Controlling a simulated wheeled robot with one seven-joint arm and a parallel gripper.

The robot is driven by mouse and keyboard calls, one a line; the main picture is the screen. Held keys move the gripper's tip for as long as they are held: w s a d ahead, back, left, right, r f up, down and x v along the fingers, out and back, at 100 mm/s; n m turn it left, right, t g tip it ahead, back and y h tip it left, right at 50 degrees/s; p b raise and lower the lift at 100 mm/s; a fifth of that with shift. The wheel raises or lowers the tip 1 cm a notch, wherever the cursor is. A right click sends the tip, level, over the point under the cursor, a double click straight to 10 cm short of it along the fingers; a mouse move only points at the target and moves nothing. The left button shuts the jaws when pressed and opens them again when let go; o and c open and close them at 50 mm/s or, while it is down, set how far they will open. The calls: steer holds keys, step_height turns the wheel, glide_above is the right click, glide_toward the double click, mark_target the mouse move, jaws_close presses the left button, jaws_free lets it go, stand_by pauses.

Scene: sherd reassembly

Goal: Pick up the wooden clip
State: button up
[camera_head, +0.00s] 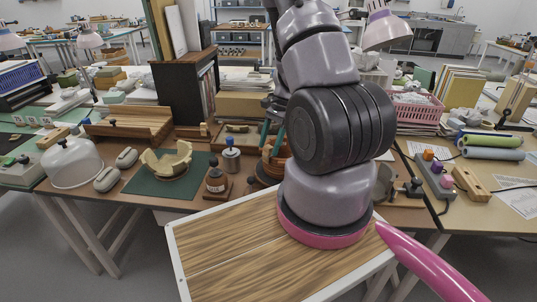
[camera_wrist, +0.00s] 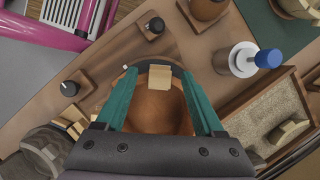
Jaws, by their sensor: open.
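In the wrist view, a small pale tan block, which looks like the wooden clip (camera_wrist: 159,77), sits at the far edge of a round terracotta-brown vessel (camera_wrist: 160,110). My gripper (camera_wrist: 159,74) is open, its two teal fingers on either side of the vessel and the clip. Nothing is held between them. Whether a finger touches the vessel, I cannot tell. In the head view my gripper's teal fingers (camera_head: 271,133) show at the left of my arm, above the brown vessel (camera_head: 268,170). My arm hides part of this area, and I cannot make out the clip there.
A partly rebuilt pale bowl (camera_head: 166,160) rests on a green mat (camera_head: 150,187). In the wrist view, a sand tray (camera_wrist: 262,112) lies right and several tan pieces (camera_wrist: 72,122) lie left.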

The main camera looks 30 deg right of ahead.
steer(key=shift+x, duration=0.8)
steer(key=c, duration=0.9)
steer(key=shift+r, duration=0.1)
